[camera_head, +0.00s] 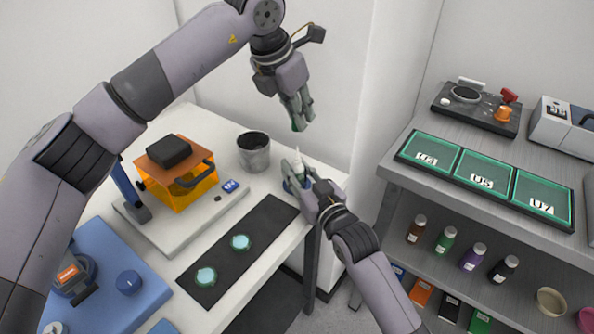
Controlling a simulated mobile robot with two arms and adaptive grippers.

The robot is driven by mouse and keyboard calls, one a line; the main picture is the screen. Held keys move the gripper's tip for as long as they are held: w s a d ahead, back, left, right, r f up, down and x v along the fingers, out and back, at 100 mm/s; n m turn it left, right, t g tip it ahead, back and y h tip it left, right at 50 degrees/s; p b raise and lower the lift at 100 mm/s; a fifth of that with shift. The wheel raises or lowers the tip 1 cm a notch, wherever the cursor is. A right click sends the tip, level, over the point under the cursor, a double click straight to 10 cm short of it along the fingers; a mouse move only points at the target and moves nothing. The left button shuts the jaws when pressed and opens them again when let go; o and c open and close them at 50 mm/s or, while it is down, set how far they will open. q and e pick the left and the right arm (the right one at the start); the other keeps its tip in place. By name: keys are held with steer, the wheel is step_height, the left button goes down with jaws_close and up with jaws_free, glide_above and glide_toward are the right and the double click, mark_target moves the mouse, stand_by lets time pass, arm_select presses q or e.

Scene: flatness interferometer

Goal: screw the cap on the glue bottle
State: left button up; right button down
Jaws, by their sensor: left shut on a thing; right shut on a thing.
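The glue bottle (297,156) stands upright near the back right edge of the white table. Only its pale pointed tip shows clearly; fingers hide much of the body. My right gripper (297,172) is shut on the bottle from the right. My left gripper (298,118) hangs above the bottle, pointing down, shut on a small green thing (296,126) that looks like the cap. The cap is mostly hidden between the fingertips. A clear gap separates it from the bottle tip.
A grey metal cup (254,152) stands just left of the bottle. A blue round piece (288,186) shows at the bottle's foot. A black mat (262,220) with two teal discs and an orange box instrument (178,182) lie left. A grey shelf (400,168) stands right.

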mark_target(294, 127)
arm_select(q)
steer(key=shift+f, duration=2.5)
steer(key=shift+f, duration=0.1)
steer(key=shift+f, duration=0.8)
steer(key=shift+f, duration=0.55)
